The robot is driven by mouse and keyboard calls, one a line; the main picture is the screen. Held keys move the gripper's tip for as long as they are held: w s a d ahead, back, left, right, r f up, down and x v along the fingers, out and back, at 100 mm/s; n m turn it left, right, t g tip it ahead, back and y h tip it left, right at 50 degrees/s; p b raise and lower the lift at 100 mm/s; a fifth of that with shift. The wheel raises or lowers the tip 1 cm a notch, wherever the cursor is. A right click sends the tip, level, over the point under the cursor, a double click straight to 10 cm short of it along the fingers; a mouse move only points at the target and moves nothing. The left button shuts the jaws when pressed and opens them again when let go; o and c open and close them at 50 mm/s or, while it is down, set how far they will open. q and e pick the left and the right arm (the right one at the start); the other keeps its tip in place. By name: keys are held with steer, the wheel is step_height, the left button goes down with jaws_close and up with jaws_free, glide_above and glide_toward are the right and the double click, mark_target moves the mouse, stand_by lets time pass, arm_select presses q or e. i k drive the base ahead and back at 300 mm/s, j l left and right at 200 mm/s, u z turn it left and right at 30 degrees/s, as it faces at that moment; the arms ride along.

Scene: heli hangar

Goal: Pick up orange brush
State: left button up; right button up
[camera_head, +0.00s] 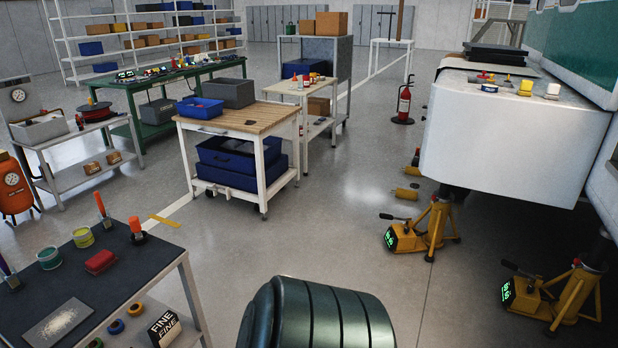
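Two orange-handled tools are at the far right part of the dark-topped table (78,277) at the lower left. One orange tool (101,206) is long and upright, close to the table's back edge. The other orange tool (136,227) is shorter, with a dark lower part, near the back right corner. Either may be the orange brush; they are too small to tell. A red block (101,262), perhaps a scrubbing brush, lies in front of them. Neither of my grippers is in view.
A green tin (49,258), a yellow tin (83,237) and a pale dusty sheet (59,323) share the table. A dark green ribbed rounded object (320,318) fills the bottom middle. A wooden-topped cart (243,117) stands beyond.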

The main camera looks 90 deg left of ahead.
mark_target(106, 219)
steer(key=u, duration=4.05)
steer(key=i+l+u, duration=0.5)
steer(key=i+l, duration=0.15)
steer(key=l, duration=0.25)
steer(key=i+l+u, duration=0.15)
steer(key=l, duration=0.2)
steer(key=i+l+u, duration=0.35)
steer(key=l, duration=0.4)
